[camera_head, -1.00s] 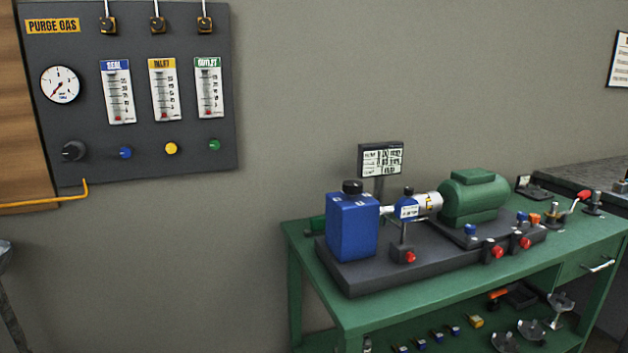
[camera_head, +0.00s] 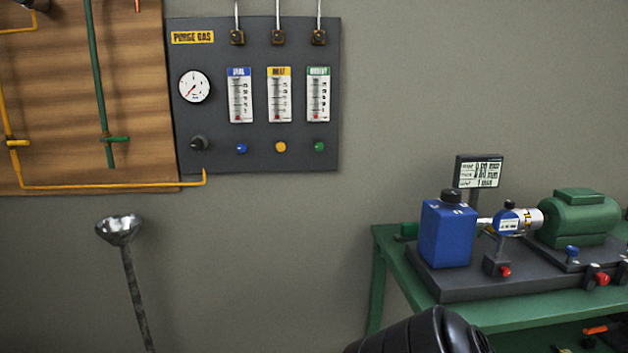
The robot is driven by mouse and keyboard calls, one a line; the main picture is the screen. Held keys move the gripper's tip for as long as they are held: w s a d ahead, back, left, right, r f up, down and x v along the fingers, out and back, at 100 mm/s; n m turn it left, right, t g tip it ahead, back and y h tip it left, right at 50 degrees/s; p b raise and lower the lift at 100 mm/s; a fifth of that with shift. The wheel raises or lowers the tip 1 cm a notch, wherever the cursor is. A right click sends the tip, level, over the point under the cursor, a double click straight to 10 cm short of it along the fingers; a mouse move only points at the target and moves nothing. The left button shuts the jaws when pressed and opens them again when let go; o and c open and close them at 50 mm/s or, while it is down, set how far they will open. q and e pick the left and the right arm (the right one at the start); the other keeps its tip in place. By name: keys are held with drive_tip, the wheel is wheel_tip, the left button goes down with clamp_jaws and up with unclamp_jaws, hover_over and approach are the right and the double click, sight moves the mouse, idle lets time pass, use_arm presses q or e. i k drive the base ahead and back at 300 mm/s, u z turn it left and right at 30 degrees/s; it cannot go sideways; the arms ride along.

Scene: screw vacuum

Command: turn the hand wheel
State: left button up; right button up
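I cannot make out a hand wheel for certain in this view. The purge gas panel (camera_head: 256,160) hangs on the wall, with a round gauge, three flow meters, and a black knob (camera_head: 199,144) at its lower left beside blue, yellow and green knobs. A green pipe with a small green handle (camera_head: 115,139) runs down the wooden board to its left. Neither of my grippers shows in the view, so their state is hidden.
A green table (camera_head: 490,317) at the right carries a blue box (camera_head: 447,234) and a green motor (camera_head: 580,218). A dark rounded object (camera_head: 425,333) is at the bottom edge. A metal funnel-topped stand (camera_head: 119,230) stands at the left. A yellow pipe (camera_head: 110,186) crosses the wooden board (camera_head: 60,90).

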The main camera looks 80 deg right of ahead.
sight(453, 196)
drive_tip(key=u, duration=0.05)
drive_tip(key=k, duration=1.6)
drive_tip(key=z, duration=1.3)
